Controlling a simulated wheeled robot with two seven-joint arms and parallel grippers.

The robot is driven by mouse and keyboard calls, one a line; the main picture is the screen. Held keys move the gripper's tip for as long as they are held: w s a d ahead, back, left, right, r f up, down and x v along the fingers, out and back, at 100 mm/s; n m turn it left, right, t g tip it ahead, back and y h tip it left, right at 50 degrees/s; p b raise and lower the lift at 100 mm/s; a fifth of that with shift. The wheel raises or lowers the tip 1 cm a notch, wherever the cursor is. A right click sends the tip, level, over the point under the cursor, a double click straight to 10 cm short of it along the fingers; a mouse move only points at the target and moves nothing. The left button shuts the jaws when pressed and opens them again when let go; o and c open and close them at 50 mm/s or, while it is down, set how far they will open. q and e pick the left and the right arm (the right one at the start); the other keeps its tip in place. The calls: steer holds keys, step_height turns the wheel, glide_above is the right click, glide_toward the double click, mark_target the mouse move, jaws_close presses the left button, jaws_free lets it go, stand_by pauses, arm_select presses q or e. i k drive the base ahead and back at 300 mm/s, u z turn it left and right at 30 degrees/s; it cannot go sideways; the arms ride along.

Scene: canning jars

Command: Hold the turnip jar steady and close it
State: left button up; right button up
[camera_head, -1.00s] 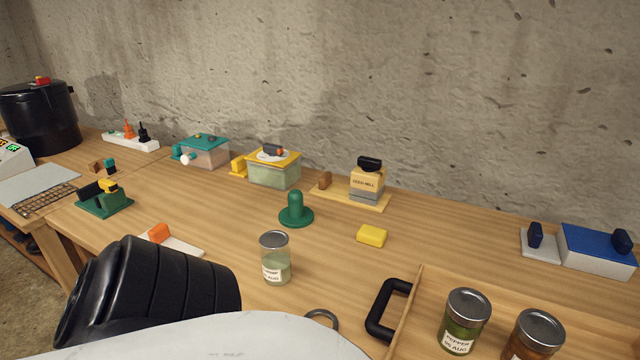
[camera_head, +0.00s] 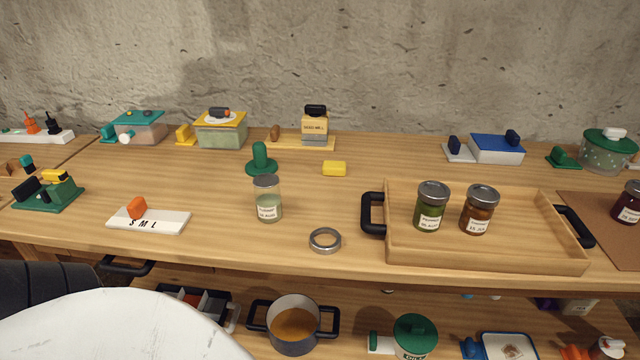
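A glass jar (camera_head: 268,202) with pale contents and a white label stands upright on the table, left of the middle. Its label is small but seems to read turnip. Its top looks grey and flat, and I cannot tell whether a lid disc lies on it. A loose silver screw ring (camera_head: 325,240) lies flat on the table near the front edge, to the right of the jar and apart from it. Neither gripper is in view; only white and black parts of my own body show at the lower left.
A wooden tray (camera_head: 490,262) with black handles holds two closed jars, green (camera_head: 431,207) and orange-brown (camera_head: 477,210). A green knobbed tool (camera_head: 261,160) stands close behind the pale jar. A yellow block (camera_head: 334,168) and a white S M L board (camera_head: 150,221) lie nearby. A pot (camera_head: 293,325) sits below.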

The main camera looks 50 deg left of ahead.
mark_target(267, 196)
steer(key=u, duration=1.3)
